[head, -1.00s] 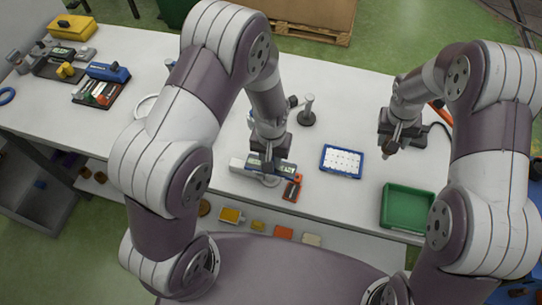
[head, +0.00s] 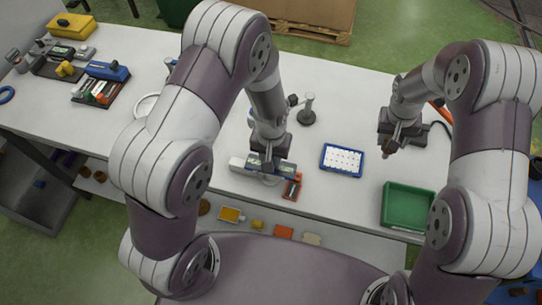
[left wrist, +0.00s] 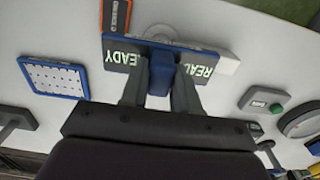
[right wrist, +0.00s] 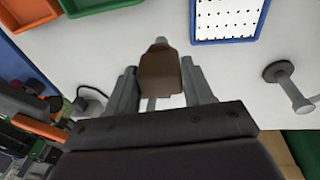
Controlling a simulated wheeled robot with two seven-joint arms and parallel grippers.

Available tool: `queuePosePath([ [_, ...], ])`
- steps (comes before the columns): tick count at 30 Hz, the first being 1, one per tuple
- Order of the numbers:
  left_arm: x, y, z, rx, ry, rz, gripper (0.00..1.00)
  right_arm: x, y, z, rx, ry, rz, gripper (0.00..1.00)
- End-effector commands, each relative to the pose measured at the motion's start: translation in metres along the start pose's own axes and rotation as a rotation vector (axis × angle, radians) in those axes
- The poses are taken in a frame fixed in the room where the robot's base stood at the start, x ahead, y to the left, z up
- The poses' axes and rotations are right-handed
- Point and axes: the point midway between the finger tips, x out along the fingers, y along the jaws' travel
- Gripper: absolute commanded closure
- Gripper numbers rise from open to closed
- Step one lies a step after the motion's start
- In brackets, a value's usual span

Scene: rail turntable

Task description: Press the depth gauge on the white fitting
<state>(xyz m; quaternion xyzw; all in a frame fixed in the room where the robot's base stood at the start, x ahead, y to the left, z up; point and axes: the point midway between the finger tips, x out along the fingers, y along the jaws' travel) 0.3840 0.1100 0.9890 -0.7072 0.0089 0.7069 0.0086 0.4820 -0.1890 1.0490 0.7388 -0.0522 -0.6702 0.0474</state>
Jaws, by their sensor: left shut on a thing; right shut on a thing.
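A blue bar-shaped device with lit READY displays, seemingly the depth gauge (left wrist: 150,52), is gripped at its blue middle by my left gripper (left wrist: 160,88). In the head view the gauge (head: 281,169) lies across the front of the table under my left gripper (head: 269,163). A white block (head: 237,164), possibly part of the white fitting, is at its left end; it also shows in the left wrist view (left wrist: 224,62). Whether the gauge touches it I cannot tell. My right gripper (right wrist: 160,84) is shut on a brown tapered tool (right wrist: 159,70), held above the table.
An orange-and-black device (head: 292,187) lies close to the gauge's right end. A grey post on a round base (head: 307,111) stands behind. Table between tray and bin is clear.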

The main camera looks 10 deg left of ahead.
Motion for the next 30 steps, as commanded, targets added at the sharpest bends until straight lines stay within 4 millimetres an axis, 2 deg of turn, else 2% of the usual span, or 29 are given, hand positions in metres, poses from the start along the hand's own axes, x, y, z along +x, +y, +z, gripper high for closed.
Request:
queuePosePath([
  [16,-0.001,0.000,0.002,0.000,-0.004,-0.001,0.94,-0.003,0.000,-0.001,0.000,0.001,0.000,0.91],
  [30,-0.053,0.000,0.001,0.000,-0.001,0.000,0.94,-0.048,0.007,-0.005,0.000,0.001,0.000,0.91],
])
